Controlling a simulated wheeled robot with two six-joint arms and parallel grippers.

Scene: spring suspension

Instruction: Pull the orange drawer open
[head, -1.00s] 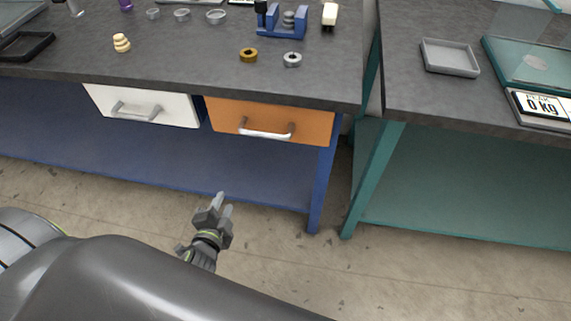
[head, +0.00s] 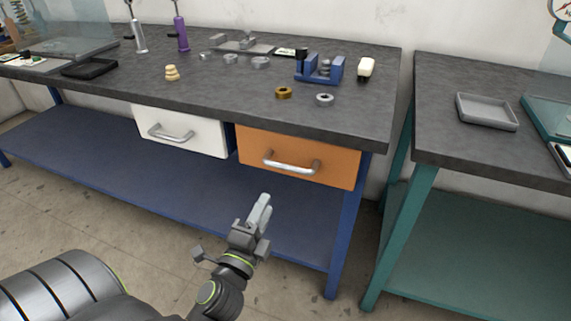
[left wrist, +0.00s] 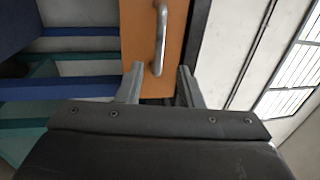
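The orange drawer (head: 298,157) sits under the dark bench top, its front about level with the white drawer beside it, so it looks shut. Its silver bar handle (head: 291,166) runs across the front. My left gripper (head: 262,206) is below and in front of the drawer, apart from the handle. In the left wrist view its two fingers (left wrist: 160,82) are spread with nothing held between them. There the drawer front (left wrist: 134,30) and handle (left wrist: 161,38) lie ahead, the handle's near end lining up between the fingertips. My right gripper is not in view.
A white drawer (head: 180,131) with its own handle is to the left. A blue lower shelf (head: 190,185) lies under the bench and a blue leg (head: 345,235) stands at its right. A teal-framed table (head: 480,140) is further right. The floor in front is clear.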

